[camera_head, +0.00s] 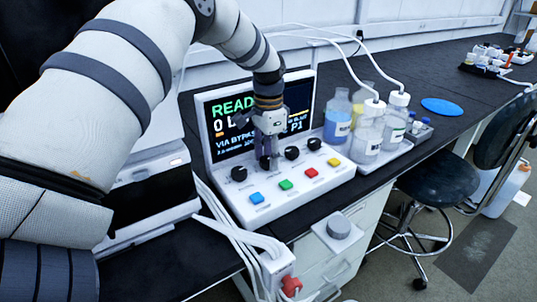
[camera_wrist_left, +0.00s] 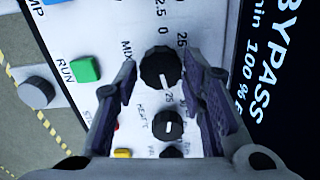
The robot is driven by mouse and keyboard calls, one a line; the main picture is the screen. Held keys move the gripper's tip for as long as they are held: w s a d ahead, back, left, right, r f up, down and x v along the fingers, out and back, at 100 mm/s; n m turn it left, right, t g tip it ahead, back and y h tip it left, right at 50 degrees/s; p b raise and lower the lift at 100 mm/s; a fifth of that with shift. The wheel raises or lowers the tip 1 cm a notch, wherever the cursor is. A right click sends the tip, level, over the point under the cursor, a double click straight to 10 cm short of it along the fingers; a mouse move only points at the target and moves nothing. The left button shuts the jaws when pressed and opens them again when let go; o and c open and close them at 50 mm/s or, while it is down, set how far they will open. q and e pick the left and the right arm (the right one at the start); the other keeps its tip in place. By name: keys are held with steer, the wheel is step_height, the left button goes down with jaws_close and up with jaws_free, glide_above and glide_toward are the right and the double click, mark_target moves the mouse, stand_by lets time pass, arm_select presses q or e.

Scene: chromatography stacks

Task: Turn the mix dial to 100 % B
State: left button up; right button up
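The mix dial (camera_wrist_left: 160,67), a black round knob beside the "MIX" label, sits between the fingertips of my left gripper (camera_wrist_left: 159,60) in the wrist view. The fingers stand apart on either side of the knob; I cannot tell whether they touch it. A white mark on the knob points toward the bottom of the wrist picture. In the head view my left gripper (camera_head: 267,157) points down at the row of knobs on the white control panel (camera_head: 262,212) and partly hides the mix dial. The screen (camera_head: 230,126) reads "VIA BYPASS". My right gripper is not in view.
Other knobs (camera_head: 292,153) flank the gripper, and blue (camera_head: 256,198), green (camera_head: 286,185), red and yellow buttons lie in front. Bottles with tubing (camera_head: 369,130) stand in a tray to the right. A grey round knob (camera_head: 339,226) sits below. White cables hang at the panel's left.

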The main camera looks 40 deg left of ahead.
arm_select(q)
steer(key=shift+o, duration=0.4)
steer(key=shift+r, duration=0.15)
step_height(320, 180, up, 12)
stand_by(0.3)
